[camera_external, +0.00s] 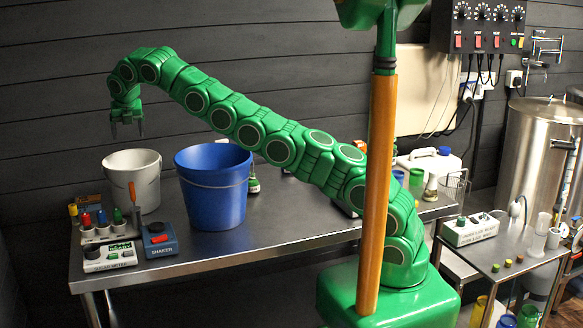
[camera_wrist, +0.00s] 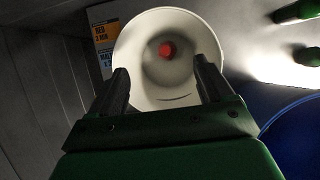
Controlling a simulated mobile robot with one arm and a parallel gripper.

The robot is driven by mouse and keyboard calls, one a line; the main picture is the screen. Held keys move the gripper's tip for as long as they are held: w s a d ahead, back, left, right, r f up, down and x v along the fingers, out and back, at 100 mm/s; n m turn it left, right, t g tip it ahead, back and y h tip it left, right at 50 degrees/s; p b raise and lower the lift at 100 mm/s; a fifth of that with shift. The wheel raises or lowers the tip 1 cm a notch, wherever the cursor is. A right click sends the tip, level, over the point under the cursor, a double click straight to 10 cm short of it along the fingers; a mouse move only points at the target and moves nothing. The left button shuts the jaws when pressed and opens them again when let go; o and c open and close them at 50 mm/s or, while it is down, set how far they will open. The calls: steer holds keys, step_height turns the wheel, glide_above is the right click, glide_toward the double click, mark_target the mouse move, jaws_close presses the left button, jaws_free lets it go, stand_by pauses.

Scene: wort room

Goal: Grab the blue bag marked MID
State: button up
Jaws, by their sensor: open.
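I see no blue bag marked MID in either view. My gripper (camera_external: 127,136) hangs above the white bucket (camera_external: 132,180), pointing down. Its two fingers are apart with nothing between them, as the wrist view also shows (camera_wrist: 162,68). In the wrist view the white bucket (camera_wrist: 143,92) is below the fingers, with a small red thing (camera_wrist: 167,49) inside it near the bottom. What the red thing is I cannot tell. The blue bucket (camera_external: 213,190) stands right of the white one; its inside is hidden.
The steel table (camera_external: 290,228) has open room right of the blue bucket. A meter (camera_external: 108,256), a blue shaker (camera_external: 159,240) and small capped bottles (camera_external: 101,220) stand at the left front. A card (camera_wrist: 104,38) with orange and blue panels shows beside the white bucket.

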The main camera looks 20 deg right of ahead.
steer(key=w+d+f+t+h, duration=0.1)
steer(key=w+d+f+t, duration=0.2)
steer(key=d, duration=1.1)
steer(key=w+d+t, duration=0.3)
steer(key=w+d, duration=0.1)
steer(key=d, duration=1)
steer(key=s+d+r+m+t+h, duration=0.1)
steer(key=s+d+h, duration=0.1)
steer(key=d, duration=1.2)
steer(key=s+d+r+m+t+h, duration=0.1)
steer(key=s+d+r+m, duration=0.1)
steer(key=d, duration=1.2)
step_height(320, 180, down, 22)
steer(key=shift+w+r, duration=0.1)
steer(key=shift+w, duration=0.05)
steer(key=shift+d+r+x, duration=0.1)
steer(key=shift+x, duration=1.85)
steer(key=shift+d+r+x, duration=0.15)
steer(key=shift+x, duration=1.8)
steer(key=shift+c, duration=0.3)
steer(key=c, duration=1)
